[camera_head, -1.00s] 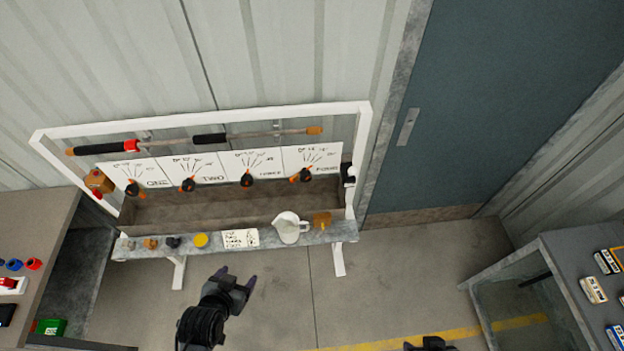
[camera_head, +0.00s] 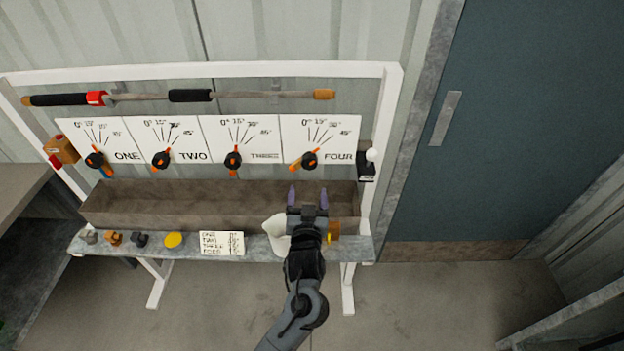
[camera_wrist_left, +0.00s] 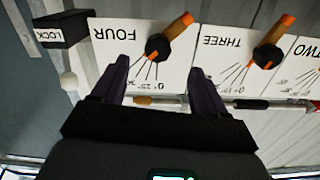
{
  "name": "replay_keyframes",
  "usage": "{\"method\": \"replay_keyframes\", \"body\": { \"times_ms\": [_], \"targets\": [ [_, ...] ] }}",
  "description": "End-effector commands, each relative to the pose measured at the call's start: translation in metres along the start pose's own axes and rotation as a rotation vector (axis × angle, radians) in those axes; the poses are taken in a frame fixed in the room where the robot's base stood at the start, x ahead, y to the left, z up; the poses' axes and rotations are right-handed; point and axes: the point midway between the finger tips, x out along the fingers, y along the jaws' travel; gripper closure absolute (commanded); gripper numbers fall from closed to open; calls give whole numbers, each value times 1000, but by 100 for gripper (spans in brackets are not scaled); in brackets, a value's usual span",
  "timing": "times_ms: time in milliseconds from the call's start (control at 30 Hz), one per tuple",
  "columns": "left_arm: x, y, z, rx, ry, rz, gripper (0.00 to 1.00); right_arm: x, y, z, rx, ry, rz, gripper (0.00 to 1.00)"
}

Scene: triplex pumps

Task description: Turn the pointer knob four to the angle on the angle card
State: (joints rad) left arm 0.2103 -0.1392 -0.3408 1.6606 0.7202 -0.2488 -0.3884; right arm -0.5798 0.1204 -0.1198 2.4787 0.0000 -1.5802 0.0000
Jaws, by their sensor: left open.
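The pointer knob four (camera_head: 309,159) is a black knob with an orange pointer on the white panel marked FOUR, at the right end of the row. In the left wrist view the knob (camera_wrist_left: 158,47) shows upside down, beyond and between my fingertips. My left gripper (camera_head: 308,194) is open and empty, below knob four and apart from it, above the shelf. The angle card (camera_head: 222,243) lies on the front shelf with lines for ONE to FOUR; its numbers are too small to read. My right gripper is not in view.
Knobs one (camera_head: 95,160), two (camera_head: 161,159) and three (camera_head: 232,160) are to the left. A white jug (camera_head: 275,232) stands partly behind my left gripper. A LOCK box with a white-tipped lever (camera_head: 371,157) is right of panel four. A trough (camera_head: 170,202) runs below the panels.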

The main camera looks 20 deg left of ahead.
Motion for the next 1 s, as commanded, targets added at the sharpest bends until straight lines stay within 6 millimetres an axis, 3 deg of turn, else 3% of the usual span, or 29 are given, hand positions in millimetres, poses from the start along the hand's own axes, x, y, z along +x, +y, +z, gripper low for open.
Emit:
{"method": "replay_keyframes", "body": {
  "times_ms": [33,267,700,1000],
  "targets": [
    [3,2,1,-7,13,-1,27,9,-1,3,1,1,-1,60],
    [18,2,-9,-13,33,-3,27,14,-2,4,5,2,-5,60],
    [85,2,-10,-11,32,-3,27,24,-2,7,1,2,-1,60],
    [112,2,-11,-13,31,-2,27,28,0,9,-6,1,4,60]
  ]
}}
